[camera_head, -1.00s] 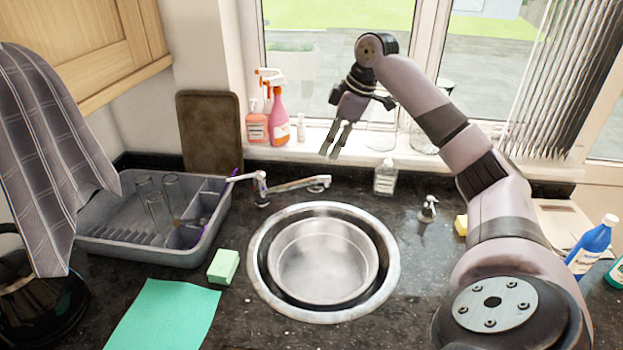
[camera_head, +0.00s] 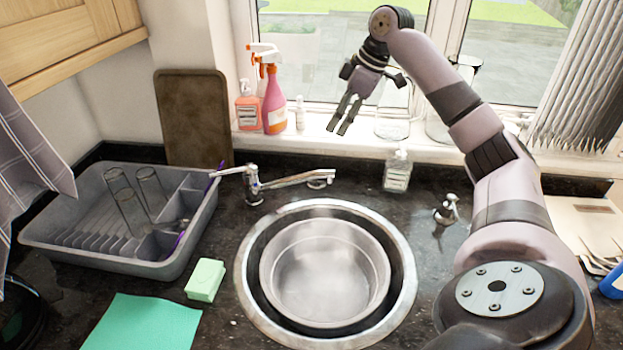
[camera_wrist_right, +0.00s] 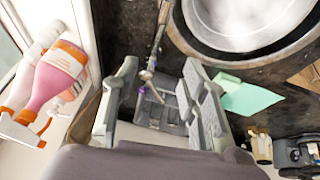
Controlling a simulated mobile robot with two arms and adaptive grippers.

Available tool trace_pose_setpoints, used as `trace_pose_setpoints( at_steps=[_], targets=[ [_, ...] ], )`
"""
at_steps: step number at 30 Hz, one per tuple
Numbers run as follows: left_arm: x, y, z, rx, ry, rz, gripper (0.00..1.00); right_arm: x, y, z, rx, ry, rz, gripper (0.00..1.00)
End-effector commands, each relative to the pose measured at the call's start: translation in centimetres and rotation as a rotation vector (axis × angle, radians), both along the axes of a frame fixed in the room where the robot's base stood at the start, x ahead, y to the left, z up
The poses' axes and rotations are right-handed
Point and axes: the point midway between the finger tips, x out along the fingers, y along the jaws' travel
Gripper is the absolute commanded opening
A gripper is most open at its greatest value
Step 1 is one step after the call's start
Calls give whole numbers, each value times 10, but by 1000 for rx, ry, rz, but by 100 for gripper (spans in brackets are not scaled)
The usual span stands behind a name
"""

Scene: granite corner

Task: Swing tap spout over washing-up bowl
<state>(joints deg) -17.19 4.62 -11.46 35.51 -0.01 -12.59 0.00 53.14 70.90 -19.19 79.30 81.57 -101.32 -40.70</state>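The chrome tap (camera_head: 254,190) stands behind the sink, its spout (camera_head: 295,180) pointing right along the sink's back edge. The spout's end is behind the washing-up bowl, not above it. The round metal washing-up bowl (camera_head: 268,265) sits in the round sink. My right gripper (camera_head: 340,130) is raised near the window sill, above and behind the spout's end, pointing down, open and empty. In the right wrist view, my right gripper's fingers (camera_wrist_right: 160,90) are spread, with the tap (camera_wrist_right: 148,75) and dish rack seen beyond between them. My left gripper is not in view.
A grey dish rack (camera_head: 90,255) with glasses stands left of the tap. A clear bottle (camera_head: 397,172) and a small dispenser (camera_head: 447,212) stand right of the tap. A green sponge (camera_head: 205,280) lies left of the sink.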

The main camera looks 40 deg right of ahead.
Motion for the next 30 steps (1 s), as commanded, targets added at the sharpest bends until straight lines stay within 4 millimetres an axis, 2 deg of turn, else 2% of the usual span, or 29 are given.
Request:
trace_pose_setpoints(
  at_steps=[1,2,8,14,30],
  targets=[
    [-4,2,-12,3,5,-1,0,0,0,-12,0,0,0,40],
    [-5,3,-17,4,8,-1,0,0,0,-16,0,0,0,40],
    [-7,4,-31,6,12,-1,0,0,0,-31,0,0,0,40],
    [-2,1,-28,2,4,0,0,5,3,-45,-1,4,0,40],
    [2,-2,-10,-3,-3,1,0,45,24,-147,3,2,2,40]
  ],
)
